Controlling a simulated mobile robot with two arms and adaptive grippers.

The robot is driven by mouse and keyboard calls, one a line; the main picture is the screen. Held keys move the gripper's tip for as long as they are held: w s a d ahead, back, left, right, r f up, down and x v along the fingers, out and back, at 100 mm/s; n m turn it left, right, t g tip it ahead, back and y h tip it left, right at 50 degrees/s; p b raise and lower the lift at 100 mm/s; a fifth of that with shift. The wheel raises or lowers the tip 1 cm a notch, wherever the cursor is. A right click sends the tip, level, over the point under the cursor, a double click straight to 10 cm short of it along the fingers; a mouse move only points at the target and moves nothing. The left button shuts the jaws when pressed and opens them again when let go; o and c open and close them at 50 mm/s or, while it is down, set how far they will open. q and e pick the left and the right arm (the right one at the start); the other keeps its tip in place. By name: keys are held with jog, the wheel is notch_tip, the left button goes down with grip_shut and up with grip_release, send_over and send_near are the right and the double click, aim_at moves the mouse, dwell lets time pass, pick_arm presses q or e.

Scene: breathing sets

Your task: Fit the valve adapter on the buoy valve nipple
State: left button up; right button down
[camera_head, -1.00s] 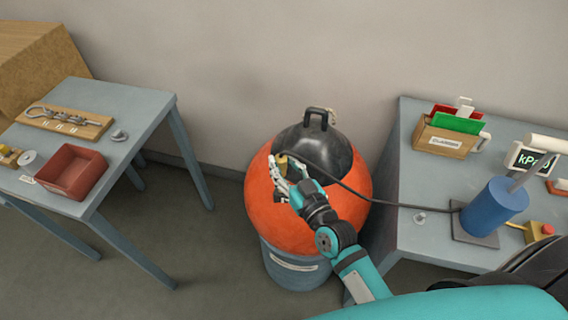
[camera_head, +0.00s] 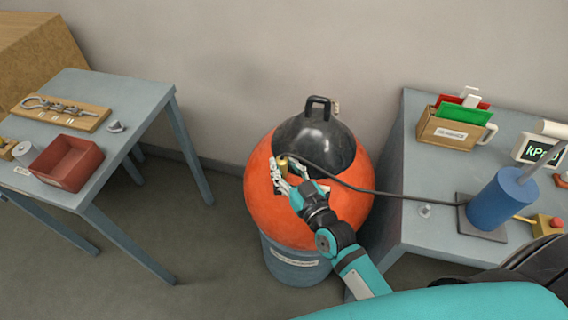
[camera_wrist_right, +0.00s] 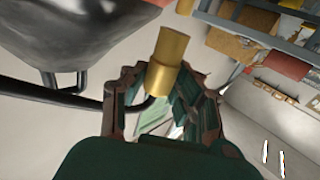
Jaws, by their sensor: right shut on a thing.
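The buoy (camera_head: 265,205) is an orange ball with a black top (camera_head: 320,143) and a black carrying handle, seated on a blue-grey drum. My right gripper (camera_head: 280,176) is in front of the buoy's upper left side. It is shut on the brass valve adapter (camera_head: 284,163), from which a black hose runs right. In the right wrist view the adapter (camera_wrist_right: 166,62) stands out from between the fingers (camera_wrist_right: 160,110), apart from the black top. A small tan piece (camera_head: 336,106) shows behind the handle; I cannot tell whether it is the valve nipple. My left gripper is not in view.
The hose (camera_head: 385,194) crosses to a blue cylinder (camera_head: 497,203) on the right table (camera_head: 408,170). That table also bears a wooden card box (camera_head: 447,132) and a kPa display (camera_head: 538,151). The left table (camera_head: 135,105) holds a red bin (camera_head: 66,162) and a wooden board with hardware.

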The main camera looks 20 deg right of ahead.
aim_at(284, 176)
jog(key=shift+p, duration=0.5)
dwell(1.1)
jog(key=shift+f, duration=0.2)
jog(key=shift+f+b, duration=1.2)
jog(key=shift+f, duration=0.45)
jog(key=c, duration=1)
grip_release()
jog(key=shift+o, duration=0.2)
jog(key=shift+s, duration=0.1)
jog(key=s+d, duration=0.2)
jog(key=s, duration=0.9)
jog(key=shift+s+d, duration=0.2)
jog(key=shift+s, duration=0.1)
